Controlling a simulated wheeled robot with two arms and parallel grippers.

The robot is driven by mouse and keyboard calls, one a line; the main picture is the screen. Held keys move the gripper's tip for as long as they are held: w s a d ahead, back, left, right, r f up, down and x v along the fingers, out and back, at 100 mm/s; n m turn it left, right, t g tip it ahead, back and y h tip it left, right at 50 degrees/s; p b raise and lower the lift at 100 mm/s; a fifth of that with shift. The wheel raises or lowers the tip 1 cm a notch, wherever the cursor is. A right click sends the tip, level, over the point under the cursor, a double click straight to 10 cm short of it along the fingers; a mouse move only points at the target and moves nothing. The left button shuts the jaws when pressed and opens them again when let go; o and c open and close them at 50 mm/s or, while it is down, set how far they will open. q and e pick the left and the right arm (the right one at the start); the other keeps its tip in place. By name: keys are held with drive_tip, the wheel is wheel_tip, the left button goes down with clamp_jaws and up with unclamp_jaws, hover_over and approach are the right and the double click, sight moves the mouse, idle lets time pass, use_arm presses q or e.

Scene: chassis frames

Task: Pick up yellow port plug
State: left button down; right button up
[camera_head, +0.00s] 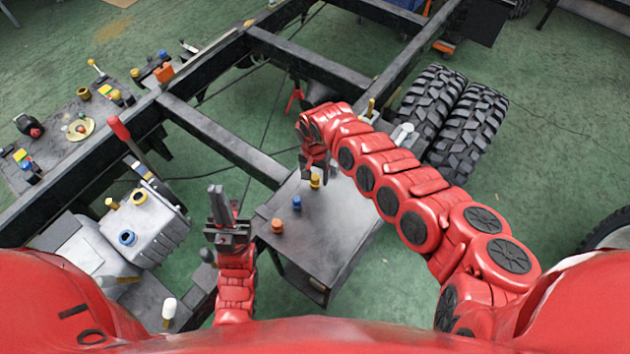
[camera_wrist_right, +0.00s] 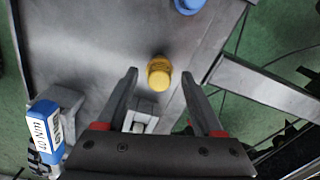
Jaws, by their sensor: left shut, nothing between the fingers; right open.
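The yellow port plug (camera_head: 315,181) stands on the grey side table (camera_head: 318,246), near its far end. In the right wrist view the yellow plug (camera_wrist_right: 159,73) lies ahead of and between the spread fingertips, with clear gaps on both sides. My right gripper (camera_head: 318,172) is open and empty above the plug; in the right wrist view its two fingers (camera_wrist_right: 160,76) show apart. My left gripper (camera_head: 217,190) is shut and empty, pointing up to the left of the table.
A blue plug (camera_head: 297,203) and an orange plug (camera_head: 277,226) stand on the same table. The blue plug also shows in the right wrist view (camera_wrist_right: 190,4). A blue-labelled tool (camera_wrist_right: 45,128) lies at left there. The black chassis frame (camera_head: 222,138) runs behind the table; tyres (camera_head: 465,128) stand at right.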

drive_tip(key=shift+f, duration=0.5)
clamp_jaws()
drive_tip(key=shift+r, duration=0.15)
